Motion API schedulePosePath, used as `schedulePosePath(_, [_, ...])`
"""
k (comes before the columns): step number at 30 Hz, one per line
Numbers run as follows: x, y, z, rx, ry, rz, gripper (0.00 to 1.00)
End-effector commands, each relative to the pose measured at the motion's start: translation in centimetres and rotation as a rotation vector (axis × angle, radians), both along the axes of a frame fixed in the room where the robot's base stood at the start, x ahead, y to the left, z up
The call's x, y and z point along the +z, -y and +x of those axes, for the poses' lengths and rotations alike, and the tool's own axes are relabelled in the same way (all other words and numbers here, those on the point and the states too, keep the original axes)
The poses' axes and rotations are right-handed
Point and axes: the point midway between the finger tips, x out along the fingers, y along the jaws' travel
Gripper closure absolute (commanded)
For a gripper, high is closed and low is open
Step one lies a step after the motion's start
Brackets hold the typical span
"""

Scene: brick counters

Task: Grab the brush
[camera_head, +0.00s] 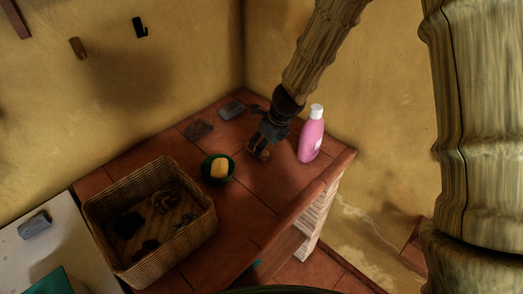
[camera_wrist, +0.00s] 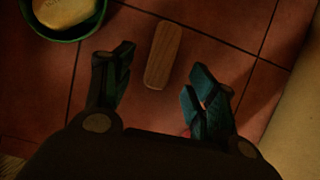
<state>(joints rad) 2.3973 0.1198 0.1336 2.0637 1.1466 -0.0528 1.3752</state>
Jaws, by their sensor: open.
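The brush, seen as an oblong brown wooden piece (camera_wrist: 163,55), lies on the red tiled counter. In the wrist view it lies between and just ahead of my two fingers, with bare tile on both sides. My gripper (camera_wrist: 159,72) is open and empty above it, with the fingers apart on either side of its near end. In the head view my gripper (camera_head: 268,136) points down at the counter, and part of the brush (camera_head: 261,154) shows just below the fingers. Any bristles are hidden on its underside.
A green bowl (camera_head: 207,172) with a yellow soap bar (camera_head: 219,168) sits left of my gripper. A pink bottle (camera_head: 311,138) with a white cap stands close on the right. A wicker basket (camera_head: 205,224) with dark items is front left.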

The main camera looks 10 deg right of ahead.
Motion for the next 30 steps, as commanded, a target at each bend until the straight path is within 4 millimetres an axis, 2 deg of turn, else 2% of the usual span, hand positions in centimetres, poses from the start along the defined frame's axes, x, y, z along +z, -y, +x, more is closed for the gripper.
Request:
schedulePosePath(5, [-0.6,-0.1,0.2,0.001,0.000,0.002,0.43])
schedulePosePath(18, [-4.4,-0.7,1.6,0.001,-0.001,0.002,0.43])
schedulePosePath(30, [-5.0,-0.9,1.8,0.001,0.001,0.000,0.45])
